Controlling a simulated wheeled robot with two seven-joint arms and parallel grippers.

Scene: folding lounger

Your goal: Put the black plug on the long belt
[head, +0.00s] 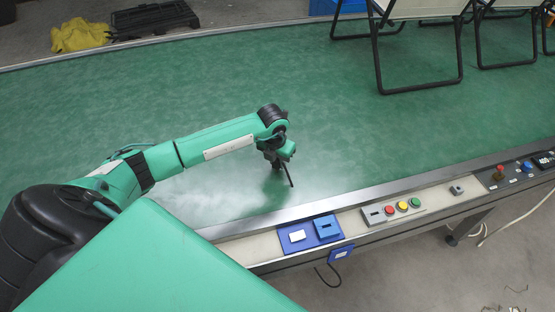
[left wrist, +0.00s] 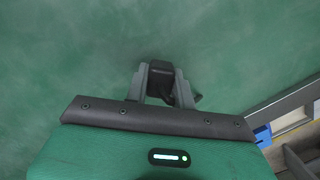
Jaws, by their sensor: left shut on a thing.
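The long belt (head: 330,110) is a wide green surface that fills most of the head view. My left gripper (head: 277,167) is over the belt near its front rail, pointing down. In the left wrist view, my left gripper (left wrist: 160,82) is shut on the black plug (left wrist: 160,72), a small dark block between the fingers. A thin dark stick-like piece (head: 290,176) hangs at the gripper in the head view. I cannot tell whether the plug touches the belt. My right gripper is not in view.
A metal rail (head: 350,193) runs along the belt's front edge. Beyond it are a blue panel (head: 310,232) and colored buttons (head: 402,206). Folding chairs (head: 420,45) stand on the belt at the far right. A yellow cloth (head: 78,36) lies beyond the back edge. The belt's middle is clear.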

